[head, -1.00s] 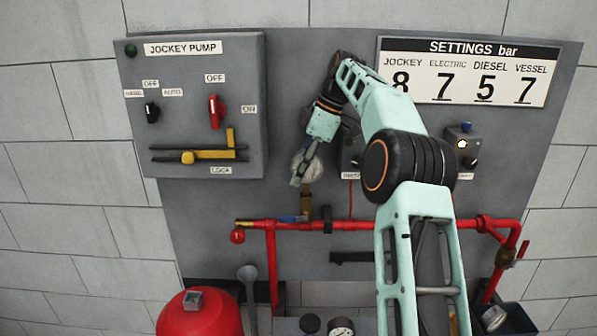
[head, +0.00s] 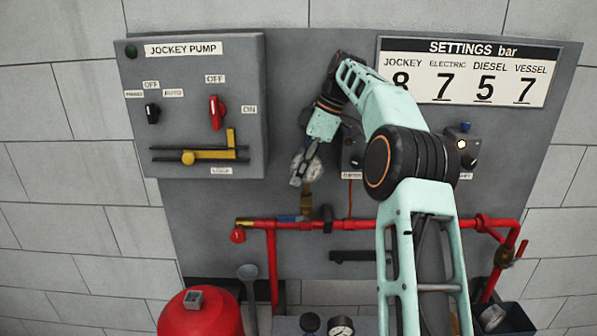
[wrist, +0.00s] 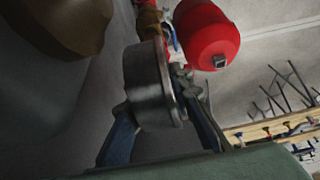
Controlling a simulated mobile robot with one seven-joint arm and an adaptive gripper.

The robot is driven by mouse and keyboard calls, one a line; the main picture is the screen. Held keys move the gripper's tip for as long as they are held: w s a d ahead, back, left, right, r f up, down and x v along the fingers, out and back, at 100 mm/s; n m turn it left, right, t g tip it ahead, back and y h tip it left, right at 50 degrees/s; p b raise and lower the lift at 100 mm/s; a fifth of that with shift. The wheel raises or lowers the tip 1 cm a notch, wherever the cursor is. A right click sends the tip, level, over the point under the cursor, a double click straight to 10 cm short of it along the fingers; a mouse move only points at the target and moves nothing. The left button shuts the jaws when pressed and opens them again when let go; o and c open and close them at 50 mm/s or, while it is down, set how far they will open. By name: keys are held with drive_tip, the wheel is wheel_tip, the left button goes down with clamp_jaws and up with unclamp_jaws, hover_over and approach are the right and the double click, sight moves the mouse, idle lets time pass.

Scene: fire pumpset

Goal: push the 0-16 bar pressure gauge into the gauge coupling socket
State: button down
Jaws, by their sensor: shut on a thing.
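The pressure gauge (head: 309,168), a round grey metal case, is in front of the grey panel in the head view, partly covered by my gripper (head: 299,177). In the wrist view the gauge (wrist: 152,85) is seen from its side between my fingers, and my gripper (wrist: 165,130) is shut on it. Its dial does not show, so I cannot read its range. The brass coupling (head: 307,203) stands upright right below the gauge on the red pipe; brass (wrist: 148,22) also shows at the gauge's end in the wrist view. I cannot tell how deep the stem sits.
The red pipe (head: 350,226) runs across the panel, with a blue-handled valve (head: 289,218) left of the coupling. The jockey pump box (head: 195,120) is at left. A red vessel (head: 200,315) and another gauge (head: 341,327) are below.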

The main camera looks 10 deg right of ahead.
drive_tip(key=shift+f+b, duration=0.45)
drive_tip(key=shift+f, duration=0.2)
drive_tip(key=c, duration=1.6)
unclamp_jaws()
drive_tip(key=shift+s+f, duration=0.1)
